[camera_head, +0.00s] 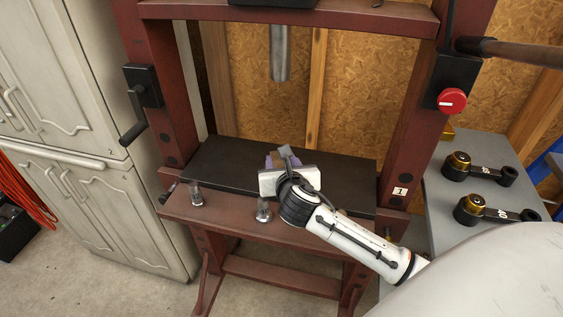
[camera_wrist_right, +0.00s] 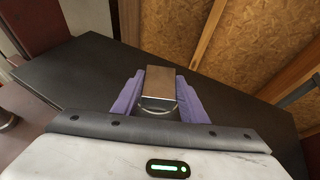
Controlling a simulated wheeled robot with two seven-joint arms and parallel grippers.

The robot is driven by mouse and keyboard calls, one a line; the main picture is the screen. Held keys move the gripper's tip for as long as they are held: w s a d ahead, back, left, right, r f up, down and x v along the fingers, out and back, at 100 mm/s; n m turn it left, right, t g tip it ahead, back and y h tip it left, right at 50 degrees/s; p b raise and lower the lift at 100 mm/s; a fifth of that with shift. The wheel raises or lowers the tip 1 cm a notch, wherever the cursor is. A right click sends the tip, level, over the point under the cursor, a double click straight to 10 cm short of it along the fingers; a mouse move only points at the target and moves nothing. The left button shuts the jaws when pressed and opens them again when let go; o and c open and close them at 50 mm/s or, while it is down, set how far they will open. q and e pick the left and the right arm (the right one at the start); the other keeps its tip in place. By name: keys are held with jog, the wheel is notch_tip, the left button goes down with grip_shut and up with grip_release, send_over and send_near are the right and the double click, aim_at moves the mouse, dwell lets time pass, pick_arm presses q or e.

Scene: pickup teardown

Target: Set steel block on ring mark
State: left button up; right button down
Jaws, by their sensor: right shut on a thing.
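My right gripper (camera_head: 277,162) is over the black bed plate (camera_head: 222,162) of the red press. In the right wrist view its purple fingers (camera_wrist_right: 158,98) are shut on the steel block (camera_wrist_right: 160,82), one on each side. The block's brownish metallic top faces the camera. In the head view the hand mostly hides the block. A thin curved line shows at the block's near end in the wrist view; I cannot tell whether it is the ring mark. I cannot tell whether the block touches the plate. My left gripper is not in view.
The press's steel ram (camera_head: 279,55) hangs above the plate, with red uprights (camera_head: 400,115) on both sides. Two small metal pins (camera_head: 264,211) stand on the front beam. A grey table (camera_head: 443,205) at right holds two black-and-brass parts (camera_head: 480,167). The plate's left part is clear.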

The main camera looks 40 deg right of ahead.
jog(key=shift+r, duration=0.15)
jog(key=c, duration=1.4)
grip_release()
jog(key=shift+f, duration=0.25)
jog(key=shift+c, duration=0.2)
jog(key=o, duration=0.4)
jog(key=shift+c, duration=0.2)
jog(key=shift+r, duration=0.15)
jog(key=shift+s+a+r, duration=0.15)
jog(key=shift+s, duration=0.1)
jog(key=v, duration=1.1)
jog(key=shift+s+p, duration=0.15)
jog(key=shift+p, duration=0.3)
jog(key=shift+a, duration=0.15)
